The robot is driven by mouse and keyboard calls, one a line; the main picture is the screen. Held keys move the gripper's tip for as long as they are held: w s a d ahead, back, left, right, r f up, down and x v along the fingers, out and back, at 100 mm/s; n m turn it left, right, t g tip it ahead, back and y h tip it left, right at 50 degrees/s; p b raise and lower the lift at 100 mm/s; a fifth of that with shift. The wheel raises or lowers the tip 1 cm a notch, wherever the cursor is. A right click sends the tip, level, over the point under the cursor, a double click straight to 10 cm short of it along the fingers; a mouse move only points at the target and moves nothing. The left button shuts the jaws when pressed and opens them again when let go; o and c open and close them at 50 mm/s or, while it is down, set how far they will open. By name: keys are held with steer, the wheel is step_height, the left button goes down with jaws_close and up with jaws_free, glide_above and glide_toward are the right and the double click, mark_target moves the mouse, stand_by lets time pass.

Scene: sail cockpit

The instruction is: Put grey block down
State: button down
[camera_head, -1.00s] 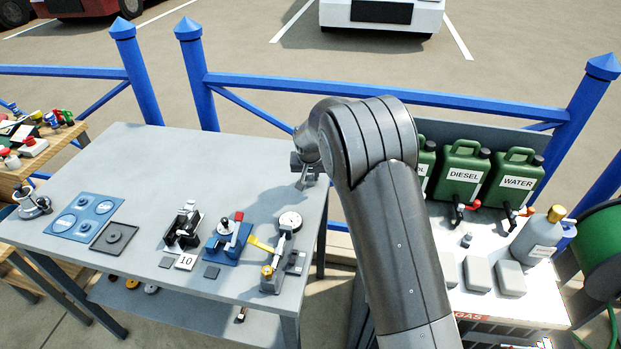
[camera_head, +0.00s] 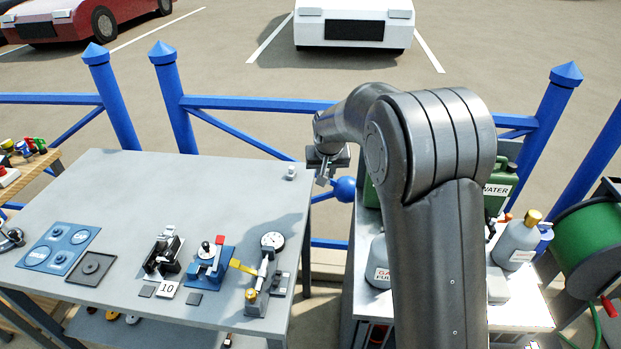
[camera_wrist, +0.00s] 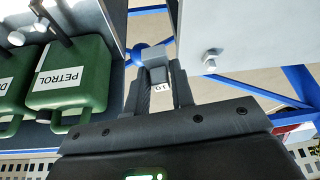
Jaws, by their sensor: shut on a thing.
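My gripper (camera_head: 324,177) is shut on the grey block. In the wrist view, the grey block (camera_wrist: 155,56) sits between the fingertips (camera_wrist: 156,80), and its upper end sticks out past them. A small white mark reading "10" shows by the right finger. In the head view my gripper hangs in the air just past the table's right edge, over the gap beside the white-topped stand. The block is too small to make out clearly there. The grey table (camera_head: 180,200) is at the left.
A small pale fitting (camera_head: 291,173) stands on the table's far right corner. A gauge device (camera_head: 272,243), blue clamp (camera_head: 210,262) and black fixture (camera_head: 163,255) line the front. The table's middle is clear. Green cans, a grey jug (camera_head: 378,262) and a blue fence (camera_head: 250,104) are nearby.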

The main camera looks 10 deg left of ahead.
steer(key=shift+d+r, duration=0.35)
steer(key=shift+d, duration=0.25)
step_height(320, 180, up, 6)
steer(key=f, duration=0.1)
steer(key=w+d+m+g+h, duration=0.15)
steer(key=d+m, duration=0.65)
steer(key=d, duration=1.4)
steer(key=w+d+m+g+h, duration=0.1)
steer(key=d+m+h, duration=0.4)
steer(key=d, duration=1.8)
steer(key=f, duration=0.6)
steer(key=f+m+y, duration=0.1)
steer(key=f, duration=0.4)
steer(key=f+m, duration=0.1)
steer(key=f, duration=0.5)
steer(key=shift+s+d+f+g+y, duration=0.1)
steer(key=shift+s+f+g+y, duration=0.15)
steer(key=shift+f+y, duration=0.1)
steer(key=shift+m, duration=0.3)
steer(key=shift+w+f, duration=0.1)
steer(key=shift+f, duration=2.45)
